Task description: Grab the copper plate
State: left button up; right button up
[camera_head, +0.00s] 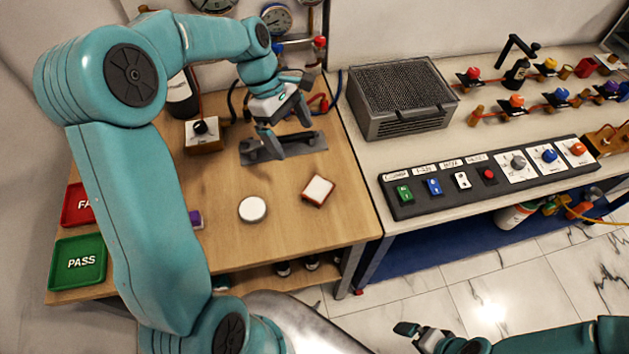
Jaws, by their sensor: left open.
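A small square plate (318,190) with copper-brown edges and a pale, shiny top lies on the wooden table, right of the middle; it looks like the copper plate. My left gripper (268,150) is open and points down behind and to the left of it, over a dark grey fixture (312,142). The gripper is apart from the plate, and its fingers hide part of the fixture. My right gripper (420,333) is low at the bottom edge, over the floor, far from the plate. Its jaw opening is not clear.
A white round disc (252,209) and a partly hidden purple block (195,218) lie left of the plate. Green PASS (78,262) and red FAIL (77,205) trays are at the left. A grey mesh box (402,95) and a button panel (490,178) occupy the right bench.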

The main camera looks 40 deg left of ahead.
pick_arm(q)
send_over(317, 189)
jog(key=a, duration=0.2)
notch_tip(317, 189, down, 9)
jog(key=shift+a+f+p, duration=0.15)
jog(key=shift+p, duration=0.3)
jog(key=shift+s+d+f, duration=0.1)
jog(key=shift+d, duration=0.15)
jog(key=shift+s+d+f, duration=0.1)
jog(key=shift+f, duration=0.15)
jog(key=x, duration=0.1)
jog(key=p+x, duration=0.1)
jog(key=x, duration=0.2)
jog(key=shift+w+a+f, duration=0.2)
jog(key=shift+w+a, duration=0.1)
jog(key=shift+a, duration=0.05)
jog(key=shift+d+f, duration=0.15)
jog(key=shift+f, duration=0.1)
jog(key=shift+s+d, duration=0.1)
jog(key=shift+c, duration=0.3)
